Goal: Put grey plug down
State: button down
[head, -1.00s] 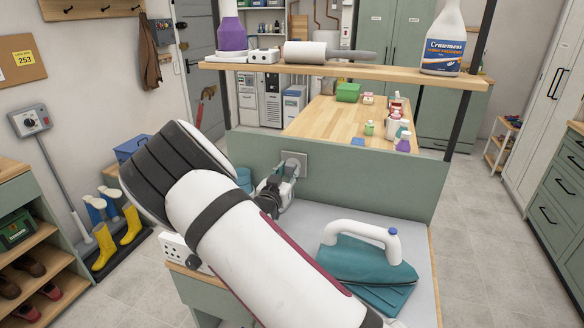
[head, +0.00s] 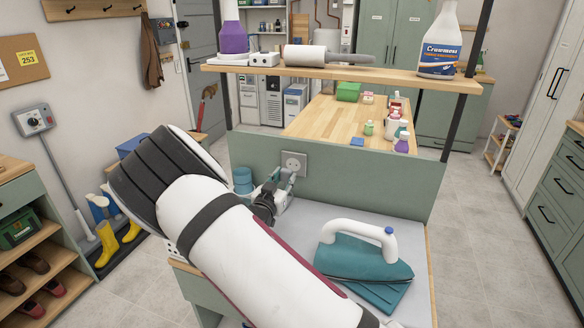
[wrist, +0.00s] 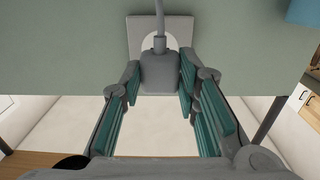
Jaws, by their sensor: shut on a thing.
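The grey plug (wrist: 158,73) is between the teal-padded fingers of my gripper (wrist: 160,80) in the wrist view, with its cord running up. My gripper also shows in the head view (head: 282,186), just in front of the green panel. It is shut on the plug. The wall socket (head: 293,164) on the panel shows bare holes in the head view. Its pale plate (wrist: 135,35) is behind the plug in the wrist view. The plug's prongs are hidden, and it looks apart from the socket.
A teal iron with a white handle (head: 345,227) stands on the grey worktop (head: 305,220) at the right. A blue-green round container (head: 243,181) is left of the socket. My arm covers the worktop's left part. A shelf (head: 390,75) crosses above the panel.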

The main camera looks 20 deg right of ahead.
jog(key=shift+s+a, duration=0.15)
jog(key=shift+s, duration=0.05)
dwell(0.3)
jog(key=shift+s+d+r, duration=0.2)
jog(key=shift+r, duration=0.1)
jog(key=s+d+r+n+t+y, duration=0.2)
jog(key=s+r+n+y, duration=0.1)
jog(key=s+r, duration=0.4)
jog(key=shift+s+r+y, duration=0.3)
jog(key=shift+s+y, duration=0.6)
jog(key=shift+s, duration=0.35)
jog(key=shift+a, duration=0.1)
jog(key=c, duration=1.1)
grip_release()
